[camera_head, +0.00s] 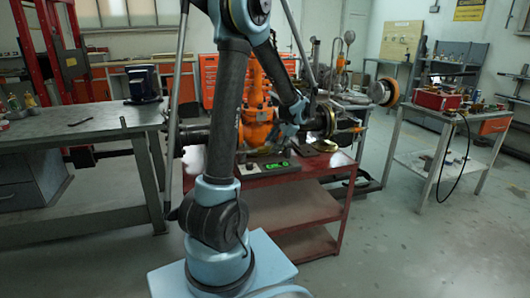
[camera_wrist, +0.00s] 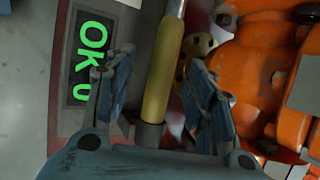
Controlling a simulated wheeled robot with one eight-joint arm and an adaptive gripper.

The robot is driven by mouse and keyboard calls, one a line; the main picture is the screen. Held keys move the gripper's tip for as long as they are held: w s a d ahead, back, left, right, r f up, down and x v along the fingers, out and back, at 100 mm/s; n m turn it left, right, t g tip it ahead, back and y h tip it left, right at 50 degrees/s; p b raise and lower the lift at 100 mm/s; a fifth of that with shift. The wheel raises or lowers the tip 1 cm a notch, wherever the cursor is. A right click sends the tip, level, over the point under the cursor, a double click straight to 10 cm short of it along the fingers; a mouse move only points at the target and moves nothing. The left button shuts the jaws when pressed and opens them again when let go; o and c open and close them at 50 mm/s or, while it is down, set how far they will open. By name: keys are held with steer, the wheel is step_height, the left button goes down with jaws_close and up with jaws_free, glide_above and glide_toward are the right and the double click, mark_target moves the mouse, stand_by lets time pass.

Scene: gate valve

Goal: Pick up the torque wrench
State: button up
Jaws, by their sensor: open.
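The torque wrench appears in the wrist view as a long rod with a yellow grip (camera_wrist: 162,75), a dark collar at its lower end and a bare metal shaft at the top edge. Its far end is out of frame. My gripper (camera_wrist: 158,68) is open, with one blue-grey finger on each side of the yellow grip. A gap shows on the left; whether the right finger touches cannot be told. In the head view my gripper (camera_head: 291,132) is low over the red cart (camera_head: 318,168), and the wrench cannot be made out there.
A display box (camera_head: 268,167) reading OK sits at the cart's front edge; it also shows in the wrist view (camera_wrist: 92,60).

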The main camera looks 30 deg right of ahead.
mark_target(269, 147)
steer(key=shift+x, duration=2.75)
steer(key=shift+w+a+r, duration=0.15)
steer(key=shift+w+r, duration=0.05)
steer(key=shift+c, duration=0.6)
jaws_close()
